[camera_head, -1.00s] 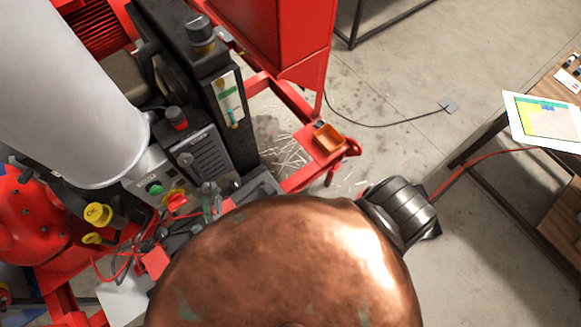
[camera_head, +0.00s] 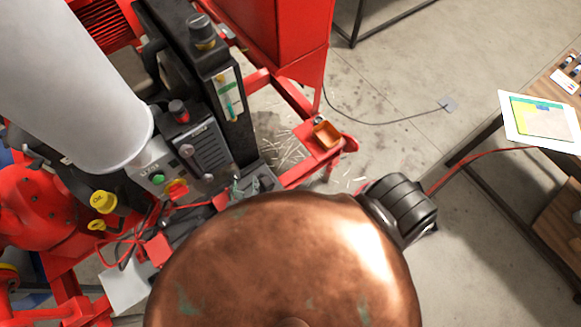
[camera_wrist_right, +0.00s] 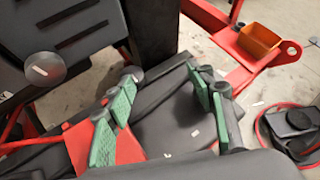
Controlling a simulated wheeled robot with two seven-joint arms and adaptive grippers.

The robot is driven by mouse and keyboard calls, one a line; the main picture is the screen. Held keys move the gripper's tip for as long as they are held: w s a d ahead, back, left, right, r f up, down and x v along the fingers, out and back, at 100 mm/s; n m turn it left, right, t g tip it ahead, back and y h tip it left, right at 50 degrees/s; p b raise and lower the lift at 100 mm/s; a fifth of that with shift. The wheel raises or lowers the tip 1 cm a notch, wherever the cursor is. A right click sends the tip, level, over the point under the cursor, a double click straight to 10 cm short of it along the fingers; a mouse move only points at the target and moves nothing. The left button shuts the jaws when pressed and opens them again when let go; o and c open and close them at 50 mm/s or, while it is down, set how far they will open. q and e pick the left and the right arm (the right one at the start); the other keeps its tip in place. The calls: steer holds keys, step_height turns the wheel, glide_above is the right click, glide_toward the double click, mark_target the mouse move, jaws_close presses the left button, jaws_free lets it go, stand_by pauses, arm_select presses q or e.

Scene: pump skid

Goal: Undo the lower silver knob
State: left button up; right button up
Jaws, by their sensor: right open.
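The lower silver knob (camera_head: 208,178) sits at the bottom of a grey louvred cover on the skid. A silver knob, likely this one, also shows large at the left of the right wrist view (camera_wrist_right: 45,70). A second silver knob (camera_head: 187,151) is at the cover's upper left. My right gripper (camera_head: 243,189) is to the right of the lower knob and apart from it. In the right wrist view its green-padded fingers (camera_wrist_right: 165,110) are spread with nothing between them. My left gripper does not show.
An orange bin (camera_head: 326,133) is on the red frame. My own body hides the lower middle.

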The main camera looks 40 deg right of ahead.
steer(key=s+d+f+m+g, duration=0.1)
steer(key=d+m, duration=0.2)
steer(key=d, duration=0.1)
steer(key=s+d+f+m+g, duration=0.1)
steer(key=s+d+m, duration=0.1)
steer(key=d+m, duration=0.1)
steer(key=s+d+m+g, duration=0.2)
steer(key=d+m, duration=0.2)
steer(key=shift+d+f+m+y, duration=0.3)
steer(key=shift+f+m, duration=0.1)
steer(key=s+d+f+m+g+y, duration=0.1)
steer(key=s+d+f+m, duration=0.2)
steer(key=d+f+m, duration=0.1)
steer(key=shift+f+m+g+b, duration=0.2)
steer(key=shift+m+g+b, duration=0.15)
steer(key=shift+m, duration=0.55)
steer(key=shift+w, duration=0.1)
